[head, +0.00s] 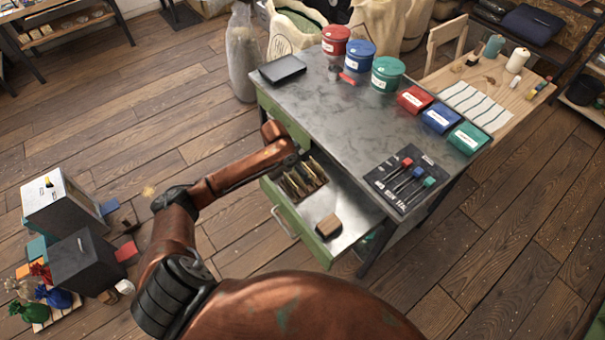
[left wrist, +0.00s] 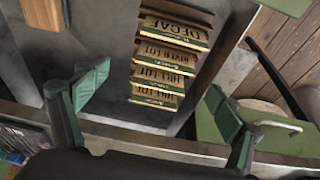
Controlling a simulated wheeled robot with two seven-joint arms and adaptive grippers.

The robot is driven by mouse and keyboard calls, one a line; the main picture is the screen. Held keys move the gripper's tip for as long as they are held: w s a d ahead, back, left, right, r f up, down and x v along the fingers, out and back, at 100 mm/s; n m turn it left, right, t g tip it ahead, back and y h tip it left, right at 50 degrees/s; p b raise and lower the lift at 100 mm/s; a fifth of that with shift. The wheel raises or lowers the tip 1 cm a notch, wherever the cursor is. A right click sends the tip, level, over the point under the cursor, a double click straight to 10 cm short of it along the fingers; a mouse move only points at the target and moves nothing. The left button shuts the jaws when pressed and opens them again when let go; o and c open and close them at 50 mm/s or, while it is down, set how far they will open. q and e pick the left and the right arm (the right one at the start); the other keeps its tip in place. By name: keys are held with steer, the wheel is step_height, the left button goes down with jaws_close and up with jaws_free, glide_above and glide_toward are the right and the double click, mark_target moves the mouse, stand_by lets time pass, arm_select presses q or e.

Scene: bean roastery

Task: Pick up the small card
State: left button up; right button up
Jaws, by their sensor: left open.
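Several small tan cards with green edges stand in a row in the open drawer (head: 348,240) of the metal bench. In the left wrist view one card reads DECAF (left wrist: 178,30), one RIVER LOT (left wrist: 170,57), and the nearer ones HILL LOT (left wrist: 160,78). In the head view they show as a small row (head: 303,180). My left gripper (left wrist: 158,82) is open, its green fingers on either side of the nearer cards in the wrist view. No card is held. In the head view my left arm hides the gripper's fingers. My right gripper is not in view.
A wooden block (head: 328,226) lies in the drawer near the cards. The green drawer front (head: 305,235) has a metal handle. On the bench top (head: 350,125) are tins, coloured boxes, a black tray (head: 282,69) and a dark tool mat (head: 397,198). Grey boxes stand on the floor left.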

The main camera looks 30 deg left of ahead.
mark_target(300, 179)
arm_select(q)
steer(key=x, duration=0.4)
steer(key=a+b+x, duration=0.1)
steer(key=x, duration=0.1)
steer(key=shift+w+f, duration=0.1)
steer(key=shift+f, duration=0.1)
steer(key=shift+w+f, duration=0.1)
steer(key=shift+f, duration=0.15)
steer(key=shift+d, duration=0.1)
steer(key=c, duration=0.9)
steer(key=shift+o, duration=0.2)
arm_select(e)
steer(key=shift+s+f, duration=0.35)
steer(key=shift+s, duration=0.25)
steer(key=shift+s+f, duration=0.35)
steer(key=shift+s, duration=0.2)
